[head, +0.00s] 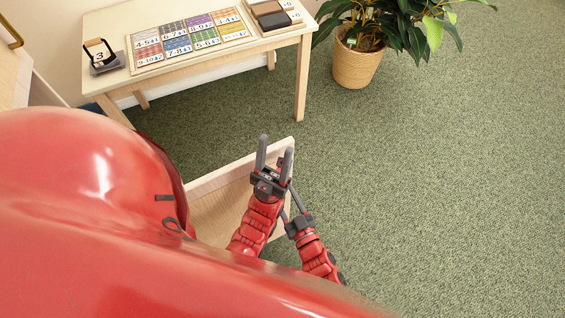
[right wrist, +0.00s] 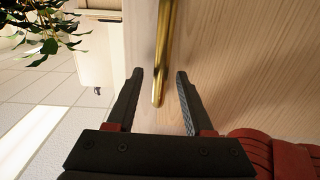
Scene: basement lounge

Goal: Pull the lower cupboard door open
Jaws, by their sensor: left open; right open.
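A light wood door panel (head: 232,184) juts out over the carpet from behind my red body in the head view; it looks swung open. The right wrist view shows its pale wood face (right wrist: 240,70) with a brass bar handle (right wrist: 165,50). My right gripper (right wrist: 159,74) is open, with the handle's end showing between its fingers; nothing is gripped. In the head view my left gripper (head: 275,156) is open and empty, in front of or over the panel's outer end. The right arm shows beside it, its fingers partly hidden. The cupboard's body is mostly hidden.
A wooden table (head: 200,62) with number cards and a card mat stands beyond the panel. A potted plant (head: 357,66) stands at the back. A wood unit (head: 14,75) with a brass handle is at far left. Green carpet on the right is clear.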

